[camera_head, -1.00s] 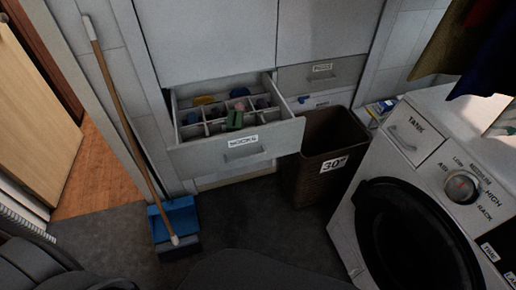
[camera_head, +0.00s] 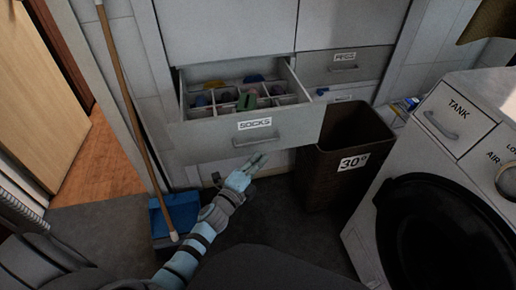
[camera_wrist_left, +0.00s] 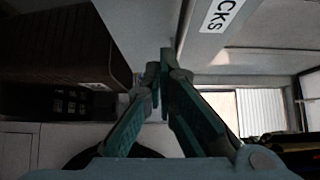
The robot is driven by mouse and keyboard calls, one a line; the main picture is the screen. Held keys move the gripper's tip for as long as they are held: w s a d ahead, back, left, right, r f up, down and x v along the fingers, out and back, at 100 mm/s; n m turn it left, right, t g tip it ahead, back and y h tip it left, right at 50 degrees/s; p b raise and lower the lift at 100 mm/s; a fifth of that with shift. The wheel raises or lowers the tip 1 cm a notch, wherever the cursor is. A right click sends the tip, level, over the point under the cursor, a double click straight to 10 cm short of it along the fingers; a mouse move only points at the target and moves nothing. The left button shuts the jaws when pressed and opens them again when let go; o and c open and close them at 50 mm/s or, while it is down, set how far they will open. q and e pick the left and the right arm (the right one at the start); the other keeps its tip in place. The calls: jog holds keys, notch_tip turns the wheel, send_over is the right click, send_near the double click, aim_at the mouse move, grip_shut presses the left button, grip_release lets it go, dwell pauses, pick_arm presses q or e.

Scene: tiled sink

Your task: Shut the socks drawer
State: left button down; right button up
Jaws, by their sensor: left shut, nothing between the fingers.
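The socks drawer (camera_head: 300,128), a grey-white drawer with a "SOCKS" label (camera_head: 255,123), is pulled out from the cabinet. Its dividers hold several small coloured items. Its pull handle (camera_head: 250,141) is on the front below the label. My left gripper (camera_head: 258,160) is shut and empty, just below the handle in the head view; I cannot tell whether it touches the drawer. In the left wrist view the closed fingertips (camera_wrist_left: 161,66) are near the drawer front, whose label (camera_wrist_left: 222,12) shows partly at the top. My right gripper is not in view.
A brown basket (camera_head: 330,170) marked "30°" stands right of the drawer. A washing machine (camera_head: 440,190) is farther right. A broom (camera_head: 125,95) and a blue dustpan (camera_head: 178,213) stand at the left. Another drawer (camera_head: 345,62), labelled, is shut at the upper right.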

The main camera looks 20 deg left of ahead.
aim_at(258, 148)
pick_arm(q)
jog(key=w, duration=0.1)
jog(key=w+a, duration=0.1)
jog(key=w, duration=0.1)
jog(key=w+a, duration=0.1)
jog(key=shift+w+a+f+b, duration=0.1)
jog(key=shift+w+b, duration=0.2)
jog(key=shift+b, duration=0.05)
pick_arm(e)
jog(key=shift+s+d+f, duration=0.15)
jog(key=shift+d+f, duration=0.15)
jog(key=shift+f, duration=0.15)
pick_arm(q)
jog(key=shift+w, duration=0.1)
